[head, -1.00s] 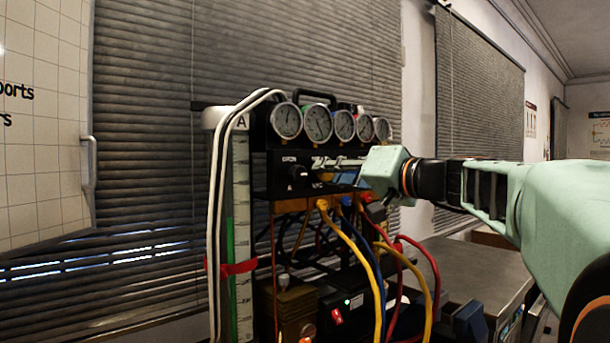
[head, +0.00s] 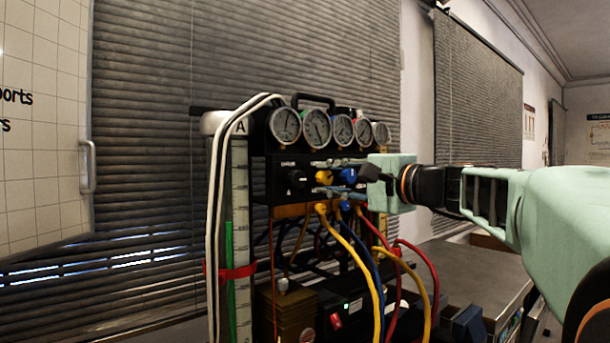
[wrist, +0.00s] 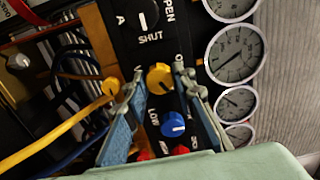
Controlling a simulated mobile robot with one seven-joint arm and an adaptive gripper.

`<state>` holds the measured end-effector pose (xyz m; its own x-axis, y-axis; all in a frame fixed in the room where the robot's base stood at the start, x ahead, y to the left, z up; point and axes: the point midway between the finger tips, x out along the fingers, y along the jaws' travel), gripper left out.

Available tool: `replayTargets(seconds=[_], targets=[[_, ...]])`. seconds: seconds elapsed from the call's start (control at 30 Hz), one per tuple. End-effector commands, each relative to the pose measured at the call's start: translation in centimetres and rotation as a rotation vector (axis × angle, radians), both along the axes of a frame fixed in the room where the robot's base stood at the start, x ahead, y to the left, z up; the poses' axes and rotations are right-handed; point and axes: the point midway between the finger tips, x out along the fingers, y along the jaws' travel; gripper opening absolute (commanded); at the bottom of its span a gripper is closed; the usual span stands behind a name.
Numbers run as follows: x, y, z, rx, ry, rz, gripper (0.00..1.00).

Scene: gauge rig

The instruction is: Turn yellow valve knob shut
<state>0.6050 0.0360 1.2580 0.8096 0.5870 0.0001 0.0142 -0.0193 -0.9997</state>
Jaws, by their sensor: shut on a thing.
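The yellow valve knob (head: 323,177) is on the black panel under the gauges. In the wrist view the yellow knob (wrist: 158,77) sits between the two fingertips, one finger on each side. My gripper (head: 318,176) reaches in from the right and is shut on the knob; it also shows in the wrist view (wrist: 160,72). A blue knob (wrist: 173,124) lies between the fingers nearer the palm, apart from them. A black knob (wrist: 143,14) is beyond the tips, by the words OPEN and SHUT.
Several round gauges (head: 317,128) stand in a row above the panel. Yellow (head: 356,255), blue and red hoses hang just below my gripper. White hoses (head: 216,200) run down the left side. A metal table (head: 455,268) is at the right.

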Motion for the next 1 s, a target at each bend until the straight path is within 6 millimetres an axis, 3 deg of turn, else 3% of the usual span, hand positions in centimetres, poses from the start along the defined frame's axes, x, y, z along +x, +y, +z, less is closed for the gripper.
replayTargets(seconds=[0.5, 1.0], targets=[[0.0, 0.02, 0.18, 0.323, 0.233, 0.0, 0.0], [-0.01, 0.04, 0.01, 0.415, 0.3, 0.0, 0.0]])
